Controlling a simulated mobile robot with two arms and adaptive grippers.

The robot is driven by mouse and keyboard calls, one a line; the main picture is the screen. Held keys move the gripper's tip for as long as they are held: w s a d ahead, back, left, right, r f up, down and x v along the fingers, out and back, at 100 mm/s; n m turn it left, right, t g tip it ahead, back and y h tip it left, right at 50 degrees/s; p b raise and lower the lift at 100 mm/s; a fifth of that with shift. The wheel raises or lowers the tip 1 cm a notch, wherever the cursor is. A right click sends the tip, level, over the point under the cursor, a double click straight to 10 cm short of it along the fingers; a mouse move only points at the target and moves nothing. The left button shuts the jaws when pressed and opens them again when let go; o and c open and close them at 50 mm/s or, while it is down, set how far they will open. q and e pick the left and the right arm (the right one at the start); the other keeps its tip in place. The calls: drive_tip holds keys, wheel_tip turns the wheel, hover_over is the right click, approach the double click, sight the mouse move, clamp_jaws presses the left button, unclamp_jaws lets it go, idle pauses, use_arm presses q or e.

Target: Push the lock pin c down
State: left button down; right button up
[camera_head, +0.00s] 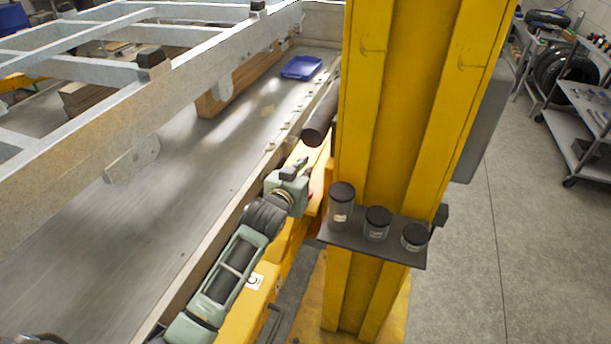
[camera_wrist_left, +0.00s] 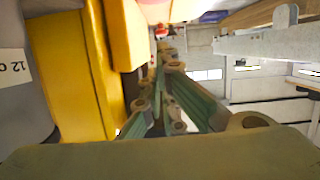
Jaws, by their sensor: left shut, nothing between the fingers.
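My left gripper (camera_head: 299,168) is shut and empty. Its arm comes up from the bottom left, and the fingers are beside the yellow beam (camera_head: 290,240), close to the yellow column (camera_head: 385,130). In the left wrist view the green finger links (camera_wrist_left: 170,95) run away from the camera beside a yellow part. A white label with a letter C (camera_head: 255,281) is on the yellow beam. I cannot clearly make out lock pin c itself. A small red thing (camera_wrist_left: 160,32) shows beyond the fingertips in the left wrist view. Contact with anything is not clear. My right gripper is not in view.
A dark round bar (camera_head: 319,122) juts out near the column. A small shelf (camera_head: 375,246) with three dark-lidded jars is on the column. The grey trailer bed (camera_head: 130,230) and frame rails lie left. A blue tray (camera_head: 301,67) is farther back.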

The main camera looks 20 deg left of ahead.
use_arm(q)
drive_tip(key=p+v, duration=0.5)
drive_tip(key=v, duration=0.5)
drive_tip(key=shift+f+p, duration=0.15)
drive_tip(key=shift+p, duration=0.25)
